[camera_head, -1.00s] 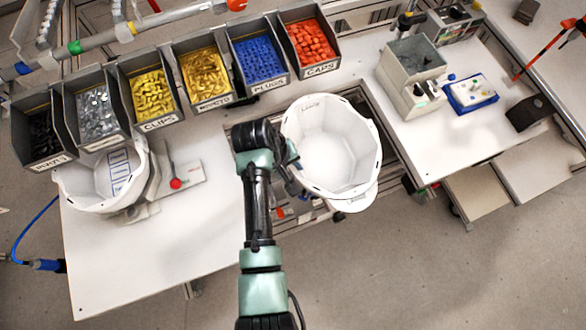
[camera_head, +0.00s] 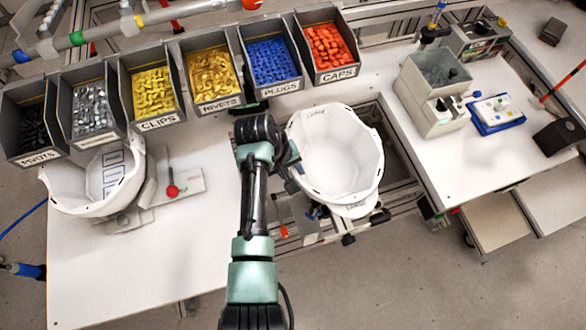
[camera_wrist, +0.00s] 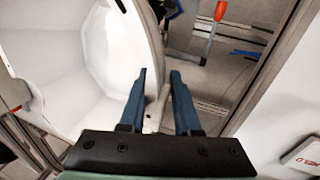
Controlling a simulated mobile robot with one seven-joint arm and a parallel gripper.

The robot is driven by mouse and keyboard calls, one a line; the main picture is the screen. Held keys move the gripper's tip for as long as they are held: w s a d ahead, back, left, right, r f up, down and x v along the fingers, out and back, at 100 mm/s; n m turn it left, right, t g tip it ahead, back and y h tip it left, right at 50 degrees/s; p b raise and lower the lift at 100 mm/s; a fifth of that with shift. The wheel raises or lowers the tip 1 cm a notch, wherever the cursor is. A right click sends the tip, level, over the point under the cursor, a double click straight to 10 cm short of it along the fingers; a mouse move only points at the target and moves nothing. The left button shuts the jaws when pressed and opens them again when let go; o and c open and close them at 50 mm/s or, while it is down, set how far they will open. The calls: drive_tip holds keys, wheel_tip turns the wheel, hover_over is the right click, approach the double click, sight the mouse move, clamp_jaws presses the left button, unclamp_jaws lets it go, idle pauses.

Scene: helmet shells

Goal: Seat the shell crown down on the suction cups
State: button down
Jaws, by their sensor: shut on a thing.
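A white helmet shell (camera_head: 340,155) is held crown down, open side up, over the gap between the two benches in the head view. My gripper (camera_head: 290,168) is at the shell's left rim in that view. In the wrist view my gripper (camera_wrist: 157,100) is shut on the shell's edge, with the blue fingers on either side of it. The inside of the shell (camera_wrist: 95,50) fills the upper left of the wrist view. The suction cups are not visible; the shell hides what lies directly beneath it, so I cannot tell whether it touches anything.
A second white shell (camera_head: 95,185) sits on the left bench beside a red-knobbed lever (camera_head: 172,189). Several parts bins (camera_head: 210,78) line the back. A grey container (camera_head: 435,90) and a blue tray (camera_head: 497,113) stand on the right bench. The front left bench is clear.

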drive_tip(key=shift+f, duration=0.1)
drive_tip(key=c, duration=0.5)
unclamp_jaws()
drive_tip(key=shift+c, duration=0.2)
drive_tip(key=b+v, duration=0.2)
drive_tip(key=v, duration=1.1)
drive_tip(key=shift+w, duration=0.1)
